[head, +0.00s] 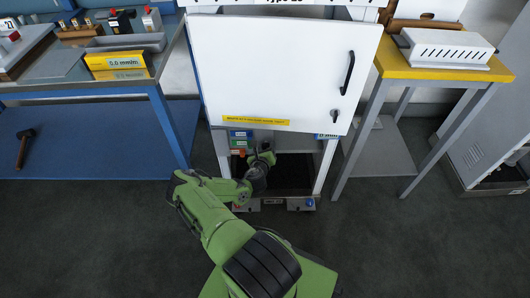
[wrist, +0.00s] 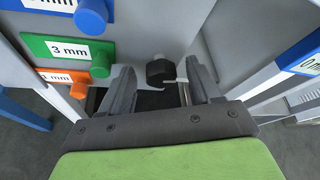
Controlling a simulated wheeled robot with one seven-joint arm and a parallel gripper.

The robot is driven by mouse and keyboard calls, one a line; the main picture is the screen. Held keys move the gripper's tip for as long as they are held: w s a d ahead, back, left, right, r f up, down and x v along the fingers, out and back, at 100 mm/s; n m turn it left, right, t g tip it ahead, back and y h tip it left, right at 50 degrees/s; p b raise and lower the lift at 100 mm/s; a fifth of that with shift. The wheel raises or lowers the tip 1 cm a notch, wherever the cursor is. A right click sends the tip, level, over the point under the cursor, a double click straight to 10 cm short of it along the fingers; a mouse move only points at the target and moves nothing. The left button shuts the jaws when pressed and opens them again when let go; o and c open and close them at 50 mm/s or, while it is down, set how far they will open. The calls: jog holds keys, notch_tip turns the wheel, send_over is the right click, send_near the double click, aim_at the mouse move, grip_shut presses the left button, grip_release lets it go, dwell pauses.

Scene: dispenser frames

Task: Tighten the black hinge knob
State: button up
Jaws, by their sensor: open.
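A black knob (wrist: 160,71) with a short metal stem shows in the wrist view, in front of a grey panel. My gripper (wrist: 161,84) is open, with one finger to the left of the knob and one to the right. Gaps show between the knob and both fingers, so it is not gripped. In the head view my gripper (head: 266,156) reaches under the white door of the dispenser frame; the black knob cannot be made out there.
Blue (wrist: 90,17), green (wrist: 65,49) and orange (wrist: 62,78) size plates with round knobs sit left of my gripper. The white door (head: 275,70) hangs above my arm. A blue workbench (head: 85,85) stands left, a yellow-topped table (head: 440,66) right. Floor in front is clear.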

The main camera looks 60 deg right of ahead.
jog(key=shift+w+d, duration=0.1)
jog(key=shift+d, duration=0.15)
jog(key=c, duration=1)
jog(key=shift+c, duration=0.2)
